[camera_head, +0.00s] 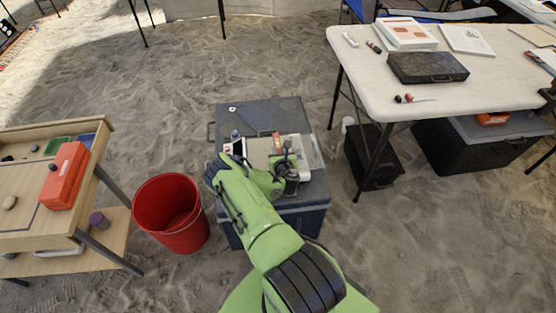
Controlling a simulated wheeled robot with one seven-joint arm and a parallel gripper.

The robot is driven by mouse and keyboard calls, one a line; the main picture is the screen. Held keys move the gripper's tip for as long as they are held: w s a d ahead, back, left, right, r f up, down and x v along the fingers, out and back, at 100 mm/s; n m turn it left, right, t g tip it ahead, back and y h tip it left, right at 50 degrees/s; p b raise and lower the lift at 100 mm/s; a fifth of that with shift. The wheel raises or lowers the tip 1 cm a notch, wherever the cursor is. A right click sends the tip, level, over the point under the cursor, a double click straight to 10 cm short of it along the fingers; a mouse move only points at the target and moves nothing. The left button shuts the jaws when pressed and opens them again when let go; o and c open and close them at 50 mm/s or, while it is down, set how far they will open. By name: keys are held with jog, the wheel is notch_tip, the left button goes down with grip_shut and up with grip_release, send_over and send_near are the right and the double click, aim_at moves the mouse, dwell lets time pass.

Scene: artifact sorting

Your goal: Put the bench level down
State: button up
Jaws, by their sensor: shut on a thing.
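My gripper (290,163) is at the end of my green arm, over the dark blue-grey case (262,113) in the middle of the view. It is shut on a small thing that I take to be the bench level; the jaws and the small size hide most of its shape. Close by are a pale, flat board or tray (257,152), a small orange-red item (277,139) and a small blue item (235,134). I cannot tell whether the held thing touches the surface beneath it.
A red bucket (155,208) stands left of the case. A wooden table (22,208) at the left bears an orange box (64,176). A white table (366,73) at the right bears papers and a black case (428,67). Black boxes stand beneath it. Sand is open behind.

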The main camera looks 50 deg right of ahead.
notch_tip(320, 180, down, 3)
jog(key=shift+f+b, duration=0.1)
jog(key=shift+b, duration=0.45)
jog(key=o, duration=1.1)
jog(key=shift+c, duration=0.2)
